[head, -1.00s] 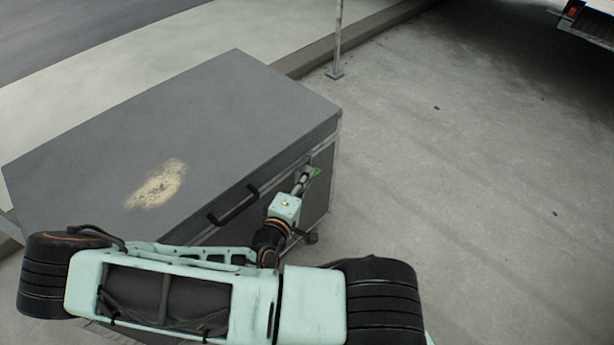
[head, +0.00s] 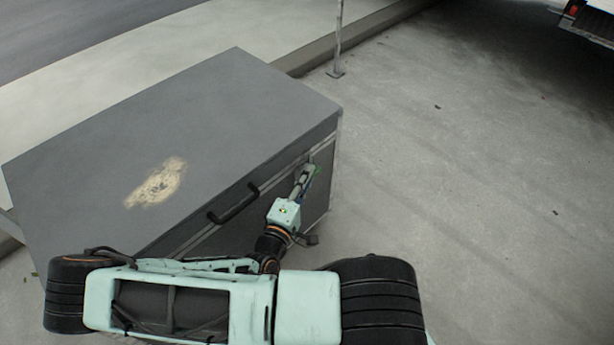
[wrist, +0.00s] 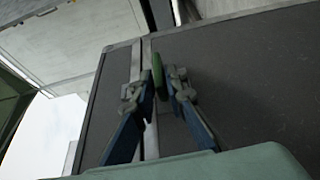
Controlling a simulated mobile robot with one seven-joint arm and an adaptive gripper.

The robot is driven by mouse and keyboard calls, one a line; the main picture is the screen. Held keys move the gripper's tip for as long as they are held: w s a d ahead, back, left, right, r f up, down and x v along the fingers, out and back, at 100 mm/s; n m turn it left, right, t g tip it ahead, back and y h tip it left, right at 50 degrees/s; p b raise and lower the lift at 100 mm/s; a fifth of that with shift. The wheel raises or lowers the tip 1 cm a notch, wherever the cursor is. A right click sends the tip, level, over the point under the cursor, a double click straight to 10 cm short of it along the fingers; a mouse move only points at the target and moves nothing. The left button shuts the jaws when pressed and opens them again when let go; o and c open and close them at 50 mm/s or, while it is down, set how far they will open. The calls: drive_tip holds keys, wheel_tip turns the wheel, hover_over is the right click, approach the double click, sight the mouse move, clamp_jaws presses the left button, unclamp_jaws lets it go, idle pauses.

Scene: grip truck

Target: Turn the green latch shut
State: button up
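The green latch (wrist: 158,76) is on the front of a grey case (wrist: 230,75), beside a light metal strip. In the wrist view it is a narrow green piece standing nearly upright between the fingers of my gripper (wrist: 156,91). The fingers are apart on either side of it, with a gap to the left finger; I cannot tell whether the right finger touches it. In the head view my gripper (head: 308,173) is at the case's front near its right end, and only a sliver of green (head: 316,169) shows beside it.
The grey case (head: 200,120) has a flat lid with a pale worn patch (head: 158,184) and a black handle (head: 234,204) on its front, left of my gripper. A thin metal post (head: 338,40) stands behind it. Open concrete floor (head: 480,200) lies to the right.

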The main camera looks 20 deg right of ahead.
drive_tip(key=shift+o, duration=1.1)
